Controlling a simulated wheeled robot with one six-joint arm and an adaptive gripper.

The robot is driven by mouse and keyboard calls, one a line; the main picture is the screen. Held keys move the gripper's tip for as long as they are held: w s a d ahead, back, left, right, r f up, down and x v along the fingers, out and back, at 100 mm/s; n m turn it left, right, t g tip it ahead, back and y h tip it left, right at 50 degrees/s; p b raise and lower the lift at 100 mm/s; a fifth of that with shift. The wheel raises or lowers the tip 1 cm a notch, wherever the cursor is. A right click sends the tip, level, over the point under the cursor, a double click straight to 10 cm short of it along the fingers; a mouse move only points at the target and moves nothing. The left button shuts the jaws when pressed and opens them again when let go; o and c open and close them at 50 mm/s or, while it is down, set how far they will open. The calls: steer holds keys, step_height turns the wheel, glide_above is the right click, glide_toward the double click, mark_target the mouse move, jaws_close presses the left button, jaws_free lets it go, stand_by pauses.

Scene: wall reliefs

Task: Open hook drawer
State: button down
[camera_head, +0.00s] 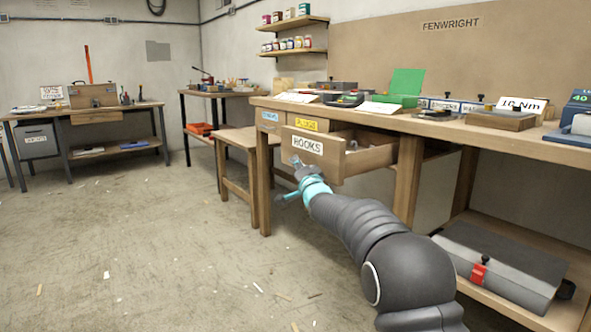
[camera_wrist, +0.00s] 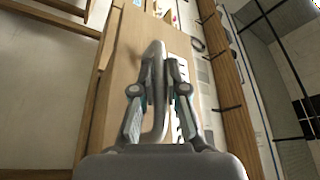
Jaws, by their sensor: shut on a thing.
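The wooden drawer labelled HOOKS (camera_head: 327,160) stands pulled out from under the bench, and its inside shows from above. My gripper (camera_head: 298,163) is at the lower left of its front face, below the label. In the wrist view, my gripper (camera_wrist: 158,88) has its two fingers on either side of a long grey handle (camera_wrist: 155,52) and is shut on it. The wooden drawer front (camera_wrist: 122,62) lies behind the handle. The contents of the drawer are mostly hidden in the head view.
A yellow-labelled drawer (camera_head: 306,124) and a blue-labelled drawer (camera_head: 269,117) sit under the bench top (camera_head: 400,121). A wooden stool (camera_head: 235,139) stands to the left. A grey case (camera_head: 500,262) lies on the lower shelf. The floor at left is mostly clear.

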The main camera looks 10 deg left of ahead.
steer(key=shift+f, duration=0.1)
stand_by(0.3)
steer(key=c, duration=1.2)
jaws_free()
steer(key=shift+s+a, duration=0.1)
steer(key=shift+s, duration=0.1)
steer(key=v, duration=1.2)
